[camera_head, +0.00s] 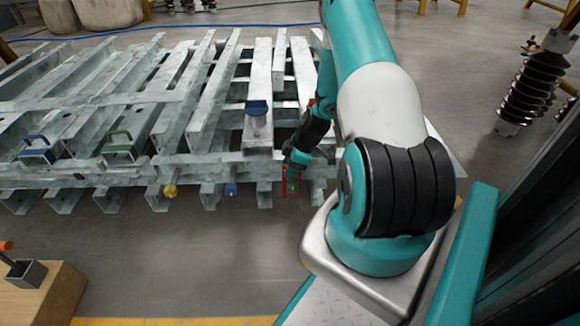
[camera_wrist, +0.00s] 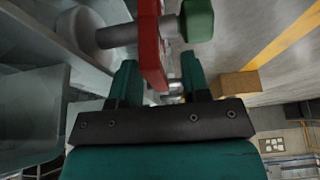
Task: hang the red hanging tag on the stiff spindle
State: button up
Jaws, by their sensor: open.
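The red hanging tag (camera_wrist: 150,42) is in the wrist view, between my gripper's fingers. A grey spindle (camera_wrist: 117,35) with a green end cap (camera_wrist: 198,20) runs across, one stretch on each side of the tag. The tag appears to be around the shaft, but its hole is hidden. My gripper (camera_wrist: 158,62) is open, with a finger to each side of the tag's lower part. In the head view my gripper (camera_head: 297,160) is at the frame's front edge, with the red tag (camera_head: 284,187) and green cap (camera_head: 293,186) just below it.
A galvanised steel frame (camera_head: 85,125) fills the left and middle. Yellow-ended (camera_head: 170,190) and blue-ended (camera_head: 231,188) spindles stick out left of the green one. A blue knob (camera_head: 257,107) stands on a plate. A wooden box (camera_head: 50,295) is lower left; the floor between is clear.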

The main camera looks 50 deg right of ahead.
jog(key=p+v, duration=0.8)
jog(key=v, duration=0.9)
jog(key=shift+r, duration=0.15)
jog(key=w+a+r+p, duration=0.2)
jog(key=w+a+r, duration=0.5)
jog(key=a+r, duration=0.45)
jog(key=a+r+g+y+p, duration=0.1)
jog(key=a+r+g+p, duration=0.1)
jog(key=a+r, duration=1.2)
jog(key=s+a+r+m+g+p, duration=0.1)
jog(key=s+a+r, duration=0.4)
jog(key=s+a, duration=0.3)
jog(key=s+a+r+p, duration=0.2)
jog(key=s+a+r, duration=0.3)
jog(key=s+a, duration=0.4)
notch_tip(320, 180, up, 38)
jog(key=p, duration=3.7)
jog(key=shift+s+r+p, duration=0.15)
jog(key=shift+s+p, duration=0.1)
jog(key=shift+p, duration=0.15)
